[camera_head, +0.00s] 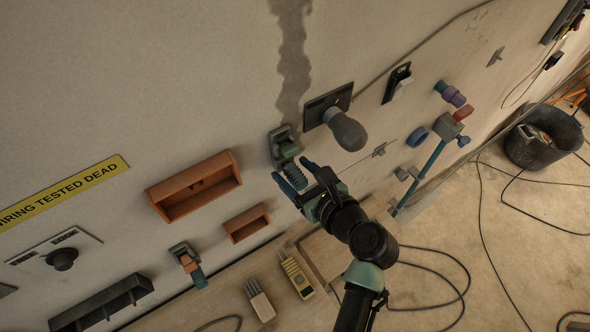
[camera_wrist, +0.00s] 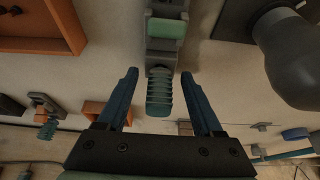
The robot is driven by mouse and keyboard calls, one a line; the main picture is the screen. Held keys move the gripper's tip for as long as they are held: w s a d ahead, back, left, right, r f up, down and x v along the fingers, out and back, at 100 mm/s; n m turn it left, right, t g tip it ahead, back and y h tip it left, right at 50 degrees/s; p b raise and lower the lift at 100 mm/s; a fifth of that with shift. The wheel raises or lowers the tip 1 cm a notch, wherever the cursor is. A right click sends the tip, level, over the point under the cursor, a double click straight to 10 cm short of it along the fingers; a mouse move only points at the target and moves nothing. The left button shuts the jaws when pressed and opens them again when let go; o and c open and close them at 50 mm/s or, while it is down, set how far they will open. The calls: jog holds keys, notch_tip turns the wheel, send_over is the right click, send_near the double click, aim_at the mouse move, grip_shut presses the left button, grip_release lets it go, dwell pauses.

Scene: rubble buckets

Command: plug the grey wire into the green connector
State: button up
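The green connector (camera_head: 289,149) is a grey wall-mounted housing with a green block. It also shows at the top of the wrist view (camera_wrist: 166,28). A teal ribbed piece (camera_head: 295,176) sticks out below it, also in the wrist view (camera_wrist: 160,95). My gripper (camera_head: 290,176) is open at the wall, with its blue fingers on either side of the ribbed piece. In the wrist view (camera_wrist: 159,77) gaps show between the piece and both fingers. I cannot pick out the grey wire for certain.
A grey bulb-like knob (camera_head: 346,131) juts out just right of the connector. Orange trays (camera_head: 194,186) are on the wall to the left. A similar connector with an orange block (camera_head: 187,260) is lower left. A yellow meter (camera_head: 296,276) lies on the ledge below.

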jog(key=shift+s+d+r, duration=0.15)
jog(key=shift+s+d, duration=0.2)
jog(key=shift+s, duration=0.05)
jog(key=b+v, duration=0.3)
jog(key=v, duration=0.9)
jog(key=shift+b, duration=0.3)
jog(key=shift+a, duration=0.1)
